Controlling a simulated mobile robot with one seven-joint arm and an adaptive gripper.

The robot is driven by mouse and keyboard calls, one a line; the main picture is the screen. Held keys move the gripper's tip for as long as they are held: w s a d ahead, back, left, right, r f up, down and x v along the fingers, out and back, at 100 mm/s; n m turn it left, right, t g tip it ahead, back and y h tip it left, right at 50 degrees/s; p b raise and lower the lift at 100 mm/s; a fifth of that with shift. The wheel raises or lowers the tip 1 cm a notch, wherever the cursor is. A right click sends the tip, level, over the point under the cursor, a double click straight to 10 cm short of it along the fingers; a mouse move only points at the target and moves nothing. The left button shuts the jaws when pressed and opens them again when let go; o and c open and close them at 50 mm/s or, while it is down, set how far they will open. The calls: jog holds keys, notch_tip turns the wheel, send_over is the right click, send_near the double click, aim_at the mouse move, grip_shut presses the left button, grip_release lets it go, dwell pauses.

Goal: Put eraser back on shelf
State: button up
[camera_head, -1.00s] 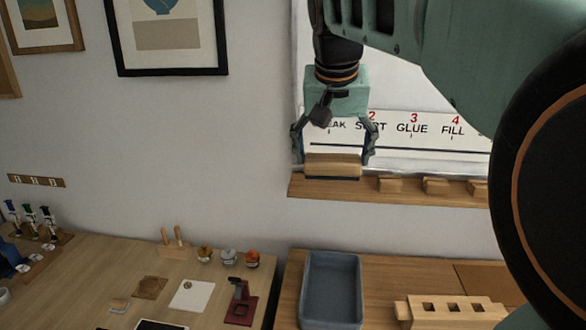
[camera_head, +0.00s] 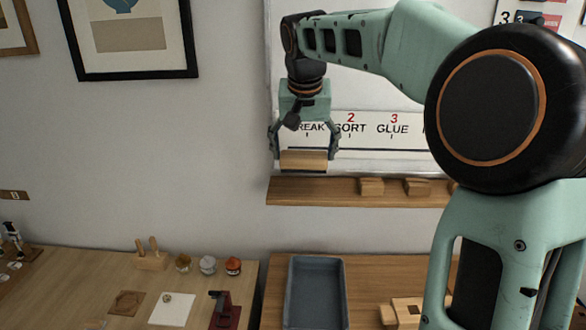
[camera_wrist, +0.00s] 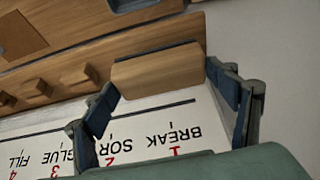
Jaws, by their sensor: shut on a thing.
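The eraser (camera_head: 304,160) is a block with a light wooden back and a dark underside edge. My gripper (camera_head: 304,152) is shut on it by its two ends, in front of the lower edge of the whiteboard. The eraser also shows between the fingers in the wrist view (camera_wrist: 158,70). The wooden shelf (camera_head: 318,191) runs along the wall below the whiteboard. In the head view the eraser is above the left part of the shelf, with a small gap visible between them. How far in front of the wall it is, I cannot tell.
Small wooden blocks (camera_head: 371,187) sit on the shelf to the right; its left part is bare. The whiteboard (camera_head: 350,150) carries numbered words. Below are a grey tray (camera_head: 316,258) and a desk with jars (camera_head: 208,265) and a wooden stand (camera_head: 151,260).

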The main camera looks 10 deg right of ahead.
jog(key=w+f, duration=0.4)
jog(key=f, duration=0.1)
jog(key=shift+w+d+f+p, duration=0.15)
jog(key=shift+d+p, duration=0.15)
jog(key=shift+p, duration=0.05)
jog(key=shift+w+f, duration=0.25)
jog(key=shift+f, duration=1.6)
jog(key=shift+f, duration=0.1)
jog(key=o, duration=1)
